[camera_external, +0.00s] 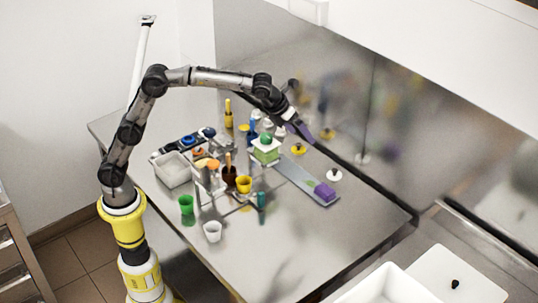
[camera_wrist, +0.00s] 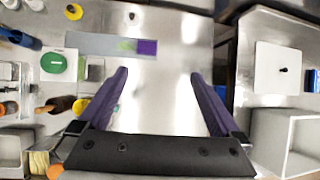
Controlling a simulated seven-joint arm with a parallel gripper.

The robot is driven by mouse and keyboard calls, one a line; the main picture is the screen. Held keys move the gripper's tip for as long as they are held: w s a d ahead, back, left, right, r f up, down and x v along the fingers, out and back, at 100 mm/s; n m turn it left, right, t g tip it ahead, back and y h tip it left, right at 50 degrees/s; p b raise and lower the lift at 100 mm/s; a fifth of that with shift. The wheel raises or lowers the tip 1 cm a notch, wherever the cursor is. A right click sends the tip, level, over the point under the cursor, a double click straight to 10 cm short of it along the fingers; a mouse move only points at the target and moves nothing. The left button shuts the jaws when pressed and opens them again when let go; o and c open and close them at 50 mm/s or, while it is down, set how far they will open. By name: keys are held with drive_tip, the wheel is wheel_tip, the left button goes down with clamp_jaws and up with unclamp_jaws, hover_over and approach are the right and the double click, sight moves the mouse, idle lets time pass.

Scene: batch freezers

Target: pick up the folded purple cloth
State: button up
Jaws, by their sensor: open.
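The folded purple cloth (camera_external: 325,192) lies on the right end of a flat grey strip (camera_external: 298,175) on the steel table. In the wrist view the cloth (camera_wrist: 147,47) is a small purple block at the strip's right end, beside a green patch. My gripper (camera_external: 308,138) is above the back of the table, up and left of the cloth in the external view. In the wrist view its two purple fingers (camera_wrist: 159,73) are wide apart with nothing between them. The cloth lies beyond the fingertips, apart from them.
A white bin (camera_external: 172,170), a green cup (camera_external: 186,204), a yellow cup (camera_external: 244,184) and a white cup (camera_external: 212,231) stand left of the strip. A green-topped container (camera_external: 265,150) stands at its far end. The table's right front is clear.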

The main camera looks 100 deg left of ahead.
drive_tip(key=w+a+f+g, duration=0.15)
drive_tip(key=w+f, duration=0.25)
drive_tip(key=f, duration=0.4)
approach(321, 190)
drive_tip(key=f, duration=0.1)
drive_tip(key=w+f, duration=0.1)
drive_tip(key=f+g, duration=0.1)
drive_tip(key=shift+w+a+f, duration=0.1)
drive_tip(key=shift+w+a, duration=0.15)
drive_tip(key=shift+a, duration=0.15)
drive_tip(key=shift+x, duration=2.9)
drive_tip(key=c, duration=1.1)
